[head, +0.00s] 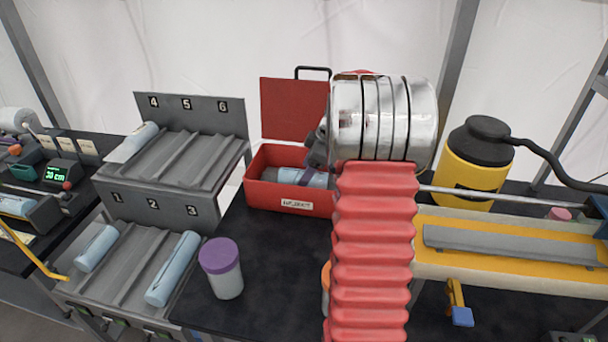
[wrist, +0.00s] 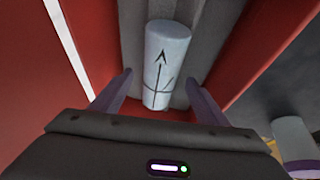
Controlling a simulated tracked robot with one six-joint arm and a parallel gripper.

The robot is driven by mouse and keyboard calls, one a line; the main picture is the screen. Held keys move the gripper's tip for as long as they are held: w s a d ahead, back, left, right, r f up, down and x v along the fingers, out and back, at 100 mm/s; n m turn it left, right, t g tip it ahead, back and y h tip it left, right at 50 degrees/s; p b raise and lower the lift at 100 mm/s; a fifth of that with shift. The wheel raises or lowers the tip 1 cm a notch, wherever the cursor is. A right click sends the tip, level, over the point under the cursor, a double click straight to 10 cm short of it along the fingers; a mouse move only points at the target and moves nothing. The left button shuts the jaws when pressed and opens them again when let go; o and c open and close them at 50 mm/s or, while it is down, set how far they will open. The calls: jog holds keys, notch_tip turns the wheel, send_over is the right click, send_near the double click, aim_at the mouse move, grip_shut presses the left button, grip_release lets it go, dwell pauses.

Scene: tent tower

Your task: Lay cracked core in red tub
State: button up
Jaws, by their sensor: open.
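The red tub (head: 262,196) stands on the dark bench with its lid raised behind it and a white label on its front. A pale blue core (head: 312,178) lies inside it, partly hidden by the front wall and my arm. In the wrist view the core (wrist: 167,60) lies on the tub's grey floor, with a black arrow along it and thin dark lines across its near end. My gripper (wrist: 158,88) is open, one finger on each side of the core's near end, with gaps showing. In the head view my arm mostly hides the gripper.
A purple-lidded jar (head: 221,268) stands in front of the tub. To the left, a numbered grey rack (head: 175,160) holds several pale cores in its slots. A yellow canister (head: 472,168) and a yellow trough (head: 515,250) are at right.

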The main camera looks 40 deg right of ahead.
jog(key=v, duration=1.2)
jog(key=shift+f, duration=0.1)
dwell(0.7)
